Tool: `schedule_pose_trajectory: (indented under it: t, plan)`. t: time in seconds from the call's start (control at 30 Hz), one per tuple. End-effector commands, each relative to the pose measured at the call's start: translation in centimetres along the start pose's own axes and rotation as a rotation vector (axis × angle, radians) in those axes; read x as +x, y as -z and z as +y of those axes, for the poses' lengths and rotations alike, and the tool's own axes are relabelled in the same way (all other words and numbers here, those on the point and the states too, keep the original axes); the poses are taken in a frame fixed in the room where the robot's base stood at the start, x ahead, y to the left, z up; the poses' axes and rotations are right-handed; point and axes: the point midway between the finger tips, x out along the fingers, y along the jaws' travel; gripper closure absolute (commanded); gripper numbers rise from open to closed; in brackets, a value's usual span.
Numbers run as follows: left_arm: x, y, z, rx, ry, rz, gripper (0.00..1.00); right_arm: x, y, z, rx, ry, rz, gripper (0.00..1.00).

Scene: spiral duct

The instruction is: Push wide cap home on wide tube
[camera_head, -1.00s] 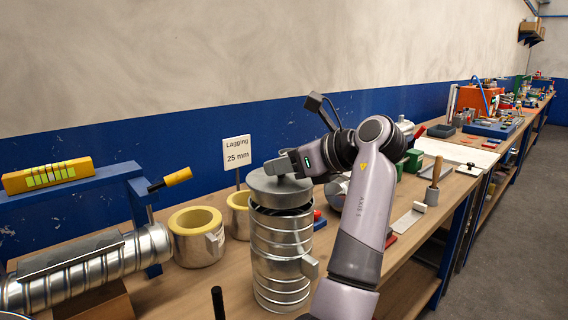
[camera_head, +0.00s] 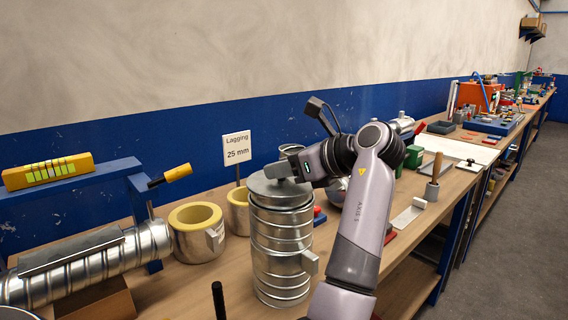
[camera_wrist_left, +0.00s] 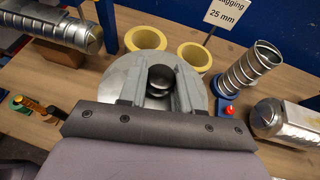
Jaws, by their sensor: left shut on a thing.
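The wide tube (camera_head: 278,250) is a ribbed silver duct standing upright on the bench, with a small block on its right side. The wide cap (camera_head: 262,188), a grey metal lid, sits level on its top. No clear dark gap shows between cap rim and tube in the head view. My left gripper (camera_head: 288,170) is over the cap, shut on its knob. In the left wrist view the round dark knob (camera_wrist_left: 158,81) is between the two fingers, with the cap's disc (camera_wrist_left: 114,76) around it. The far side of the joint is hidden. My right gripper is not in view.
Yellow-lined short rings (camera_head: 196,232) stand left of the tube, by the Lagging sign (camera_head: 237,149). A horizontal spiral duct (camera_head: 90,265) lies at the left below a blue frame. A leaning duct (camera_wrist_left: 250,65) is close by in the left wrist view. Tools lie to the right.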

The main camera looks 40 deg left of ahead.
Motion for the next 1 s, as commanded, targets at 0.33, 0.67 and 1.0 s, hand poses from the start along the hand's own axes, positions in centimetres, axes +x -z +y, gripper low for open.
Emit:
schedule_pose_trajectory:
  t: [0.33, 0.67, 1.0]
  plan:
    - [0.4, 0.9, 0.0, 0.002, 0.0, 0.0, 1.0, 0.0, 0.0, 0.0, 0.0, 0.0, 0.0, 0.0]
    - [0.7, 1.6, 0.0, 0.001, 0.0, 0.001, 1.0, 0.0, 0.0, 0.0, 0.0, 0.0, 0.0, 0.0]
    - [1.0, 2.4, 0.0, 0.002, 0.0, 0.001, 1.0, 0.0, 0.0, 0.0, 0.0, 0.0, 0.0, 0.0]
